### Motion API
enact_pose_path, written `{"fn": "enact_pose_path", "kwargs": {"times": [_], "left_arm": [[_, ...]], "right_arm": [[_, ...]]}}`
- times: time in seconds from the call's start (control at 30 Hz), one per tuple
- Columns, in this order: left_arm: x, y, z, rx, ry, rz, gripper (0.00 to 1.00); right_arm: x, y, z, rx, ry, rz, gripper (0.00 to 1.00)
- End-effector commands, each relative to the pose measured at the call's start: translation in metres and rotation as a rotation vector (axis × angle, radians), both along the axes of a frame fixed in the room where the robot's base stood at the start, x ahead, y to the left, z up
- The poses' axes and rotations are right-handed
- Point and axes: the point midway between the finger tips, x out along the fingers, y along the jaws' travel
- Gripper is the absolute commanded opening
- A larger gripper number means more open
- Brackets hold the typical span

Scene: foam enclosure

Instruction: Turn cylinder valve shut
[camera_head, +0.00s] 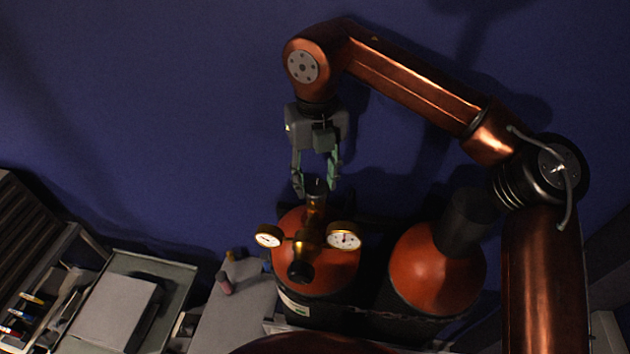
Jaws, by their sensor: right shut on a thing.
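A gas cylinder with an orange-red shoulder (340,273) stands upright below the middle of the head view. Its brass valve carries a dark knob (317,187) at the top, and a regulator with two white-faced gauges, the left gauge (269,236) and the right gauge (344,236). My right gripper (317,184) points down from above, its two greenish fingers on either side of the knob. It is shut on the valve knob. The knob's sides are partly hidden by the fingers. My left gripper is not in view.
A second orange-red cylinder (425,272) with a dark cap stands to the right. A chain (385,314) runs across the front of the cylinders. A grey surface (238,310) with small items lies left, beside a tray (168,275). A blue wall (150,120) rises behind.

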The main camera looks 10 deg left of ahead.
Motion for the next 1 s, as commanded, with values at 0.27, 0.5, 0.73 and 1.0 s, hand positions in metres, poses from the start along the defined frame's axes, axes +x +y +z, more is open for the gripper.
{"fn": "enact_pose_path", "kwargs": {"times": [0.27,0.5,0.73,1.0], "left_arm": [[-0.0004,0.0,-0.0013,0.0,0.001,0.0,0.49],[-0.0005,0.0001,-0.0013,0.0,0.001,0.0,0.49],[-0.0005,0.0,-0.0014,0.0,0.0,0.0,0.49],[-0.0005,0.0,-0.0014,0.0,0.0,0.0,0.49]], "right_arm": [[0.0002,0.0,0.0011,0.002,-0.001,-0.041,0.14],[0.0001,0.0,0.0011,0.002,-0.001,-0.042,0.14],[0.0,0.0001,0.001,0.001,0.0,-0.041,0.47],[-0.0001,0.0002,0.0003,0.0,0.0,-0.04,0.56]]}}
